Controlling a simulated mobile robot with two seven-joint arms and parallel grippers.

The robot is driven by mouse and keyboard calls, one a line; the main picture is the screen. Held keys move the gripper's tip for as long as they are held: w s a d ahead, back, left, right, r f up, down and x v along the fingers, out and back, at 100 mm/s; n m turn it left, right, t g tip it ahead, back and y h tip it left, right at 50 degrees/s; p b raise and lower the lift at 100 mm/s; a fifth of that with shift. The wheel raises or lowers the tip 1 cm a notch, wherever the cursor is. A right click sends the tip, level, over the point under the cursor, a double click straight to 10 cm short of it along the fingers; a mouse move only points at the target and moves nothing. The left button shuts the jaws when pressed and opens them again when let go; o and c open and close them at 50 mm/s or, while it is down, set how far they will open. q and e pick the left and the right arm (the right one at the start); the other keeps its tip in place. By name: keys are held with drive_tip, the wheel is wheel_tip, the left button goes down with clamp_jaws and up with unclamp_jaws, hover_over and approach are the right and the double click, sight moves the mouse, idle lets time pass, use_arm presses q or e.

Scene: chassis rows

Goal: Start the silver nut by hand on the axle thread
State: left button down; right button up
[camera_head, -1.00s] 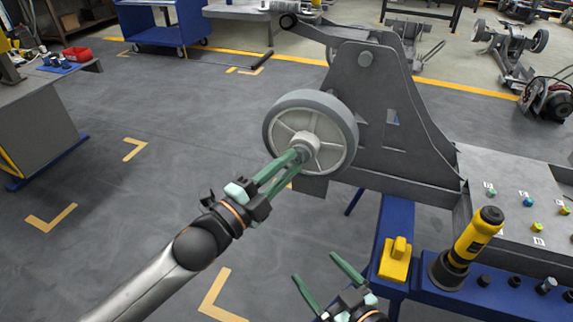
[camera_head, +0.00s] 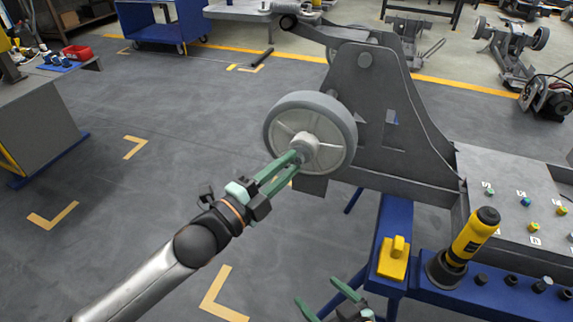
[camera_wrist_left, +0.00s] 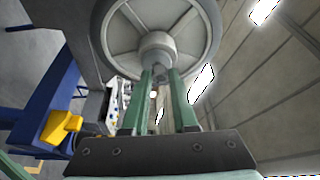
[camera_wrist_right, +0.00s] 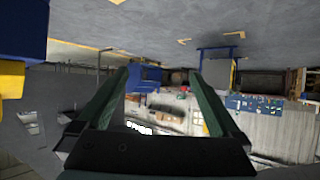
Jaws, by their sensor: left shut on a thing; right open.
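My left gripper (camera_head: 297,157) is at the hub of a grey wheel (camera_head: 338,112) on the chassis. Its green fingers are shut on a small piece at the axle end, taken to be the silver nut (camera_wrist_left: 159,70). The fingers hide most of it, and the thread is not visible, so I cannot tell whether it is engaged. The wheel hub (camera_wrist_left: 158,48) is just beyond the fingertips in the left wrist view. My right gripper (camera_head: 318,291) is open and empty, low in the head view. Its spread fingers (camera_wrist_right: 162,95) also show in the right wrist view.
The grey chassis plate (camera_head: 375,110) stands beside the wheel. At right, a blue bench (camera_head: 390,225) carries a yellow block (camera_head: 393,262), a yellow-black tool (camera_head: 472,238) and dark sockets. A grey panel (camera_head: 500,168) holds several small coloured pieces.

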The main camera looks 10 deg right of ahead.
use_arm(q)
drive_tip(key=m+p, duration=0.2)
drive_tip(key=p, duration=0.1)
drive_tip(key=shift+r+g+y, duration=0.15)
drive_tip(key=shift+g+y, duration=0.15)
drive_tip(key=shift+g, duration=0.1)
use_arm(e)
drive_tip(key=s+f+g, duration=0.1)
drive_tip(key=s+f, duration=0.1)
drive_tip(key=s+g, duration=0.1)
drive_tip(key=shift+s+a+f+m+g, duration=0.3)
drive_tip(key=shift+f, duration=0.1)
